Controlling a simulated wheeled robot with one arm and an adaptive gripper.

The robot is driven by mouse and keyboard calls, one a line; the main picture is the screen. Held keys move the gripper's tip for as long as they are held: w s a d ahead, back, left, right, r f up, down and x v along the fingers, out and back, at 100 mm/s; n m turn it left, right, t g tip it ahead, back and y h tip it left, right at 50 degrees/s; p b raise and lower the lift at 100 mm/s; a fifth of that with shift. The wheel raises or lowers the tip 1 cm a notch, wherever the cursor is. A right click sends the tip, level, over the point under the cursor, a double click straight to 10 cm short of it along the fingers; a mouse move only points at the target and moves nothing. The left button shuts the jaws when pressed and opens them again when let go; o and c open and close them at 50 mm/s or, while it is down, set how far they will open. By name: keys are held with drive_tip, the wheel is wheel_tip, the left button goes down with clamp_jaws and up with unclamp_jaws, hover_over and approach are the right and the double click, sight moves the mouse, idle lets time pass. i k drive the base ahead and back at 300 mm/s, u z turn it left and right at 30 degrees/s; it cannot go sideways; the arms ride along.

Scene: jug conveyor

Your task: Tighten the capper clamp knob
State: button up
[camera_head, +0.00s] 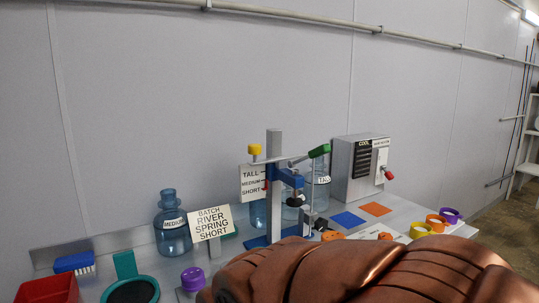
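The capper (274,145) stands on the bench near the middle, with a grey upright post, a blue bracket (286,174) and a lever with a green handle (319,151). A yellow knob (255,150) sits at the top left of the capper, above a board marked TALL, MEDIUM, SHORT (251,175). A small red part (265,185) shows beside that board. I cannot tell for certain which part is the clamp knob, or how tight it is. My gripper's fingers do not show in this view.
A large copper-coloured ribbed form (370,270) hides the front bench. A grey box (352,165) with a red-tipped handle (388,174) stands right.

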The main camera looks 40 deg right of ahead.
sight(321, 224)
drive_tip(key=z, duration=0.6)
drive_tip(key=k, duration=0.45)
drive_tip(key=z, duration=0.75)
drive_tip(key=i, duration=0.5)
drive_tip(key=z, duration=0.05)
drive_tip(key=k, duration=0.4)
drive_tip(key=u, duration=0.65)
